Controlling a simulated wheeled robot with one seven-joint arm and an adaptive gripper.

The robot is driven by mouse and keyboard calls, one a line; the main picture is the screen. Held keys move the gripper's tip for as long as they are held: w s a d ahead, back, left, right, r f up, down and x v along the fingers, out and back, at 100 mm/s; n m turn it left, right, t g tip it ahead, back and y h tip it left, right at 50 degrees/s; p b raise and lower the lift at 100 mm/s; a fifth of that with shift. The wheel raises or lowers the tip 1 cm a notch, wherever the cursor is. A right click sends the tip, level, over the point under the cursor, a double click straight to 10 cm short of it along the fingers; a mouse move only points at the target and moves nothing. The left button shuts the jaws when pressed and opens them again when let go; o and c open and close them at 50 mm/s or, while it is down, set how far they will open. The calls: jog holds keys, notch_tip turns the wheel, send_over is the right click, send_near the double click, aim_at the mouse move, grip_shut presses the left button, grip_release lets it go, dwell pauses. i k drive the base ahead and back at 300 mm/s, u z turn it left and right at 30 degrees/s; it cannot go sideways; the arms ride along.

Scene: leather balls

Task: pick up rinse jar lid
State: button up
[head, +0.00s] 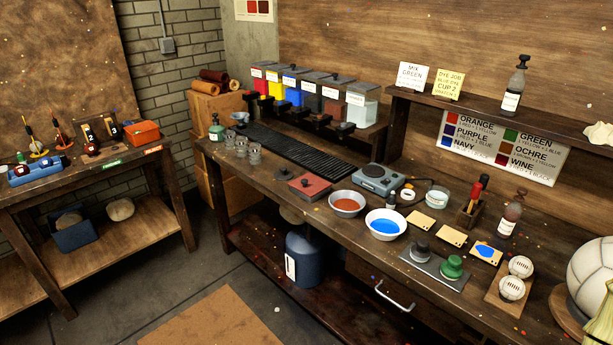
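My gripper is not in view. I cannot tell for certain which thing is the rinse jar lid. A small clear glass jar (437,196) stands on the bench right of the hot plate. A small round white piece with a dark middle (408,196) lies just left of it. A clear, pale-filled container with a label (360,106) ends the row of colour containers at the back; its label is too small to read. A dark, flat piece with a knob (423,249) and a green knobbed piece (452,267) sit on a dark plate.
A white bowl of blue liquid (385,224), a metal bowl (347,203), a hot plate (377,180) and tan cards (419,223) crowd the bench (350,250). A bottle (510,215) stands at right. Open floor (110,290) lies before the bench.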

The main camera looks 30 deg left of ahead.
aim_at(284, 174)
jog(key=z, duration=0.8)
jog(key=i, duration=0.85)
jog(key=u, duration=2.6)
jog(key=i, duration=0.3)
jog(key=u, duration=0.1)
